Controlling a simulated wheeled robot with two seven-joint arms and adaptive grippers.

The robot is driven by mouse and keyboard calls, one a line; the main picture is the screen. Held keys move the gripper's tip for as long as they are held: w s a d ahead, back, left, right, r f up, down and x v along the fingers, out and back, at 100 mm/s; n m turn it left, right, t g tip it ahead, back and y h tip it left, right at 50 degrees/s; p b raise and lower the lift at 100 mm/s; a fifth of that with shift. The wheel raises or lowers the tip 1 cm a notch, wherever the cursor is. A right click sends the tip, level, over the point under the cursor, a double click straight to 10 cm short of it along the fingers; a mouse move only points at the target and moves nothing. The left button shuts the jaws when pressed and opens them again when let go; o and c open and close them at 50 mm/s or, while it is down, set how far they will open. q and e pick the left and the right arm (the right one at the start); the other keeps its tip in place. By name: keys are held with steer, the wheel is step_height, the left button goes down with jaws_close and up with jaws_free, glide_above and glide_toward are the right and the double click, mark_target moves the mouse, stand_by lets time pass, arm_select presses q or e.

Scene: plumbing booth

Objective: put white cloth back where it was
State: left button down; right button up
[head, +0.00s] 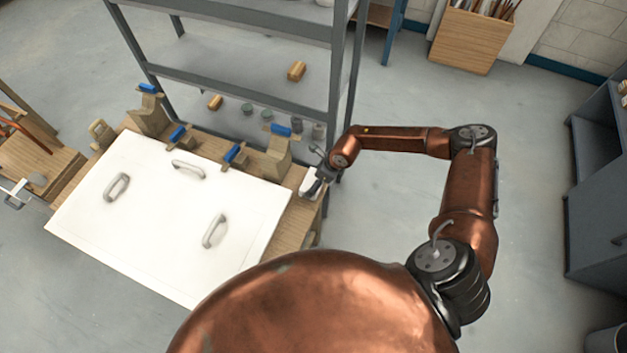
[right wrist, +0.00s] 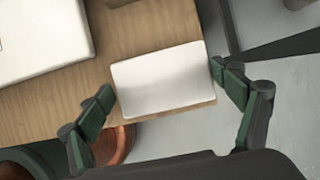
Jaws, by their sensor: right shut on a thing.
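The white cloth (head: 308,181) is a small folded white block at the right end of the wooden bench. In the right wrist view the white cloth (right wrist: 163,80) lies flat between green finger pads, over the wooden top near its corner. My right gripper (head: 318,180) has one finger on each side of the cloth and is shut on it. The fingers also show in the right wrist view (right wrist: 165,90). Whether the cloth touches the bench or is held just above it, I cannot tell. My left gripper is not in view.
A large white panel (head: 155,230) with grey handles covers most of the bench. Blue-topped clamps (head: 278,152) stand along its back edge. A grey metal shelf (head: 235,95) rises behind, holding wooden blocks (head: 296,71). The floor right of the bench is clear.

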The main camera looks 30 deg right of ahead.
steer(key=shift+f, duration=0.15)
steer(key=o, duration=0.9)
steer(key=v, duration=1.2)
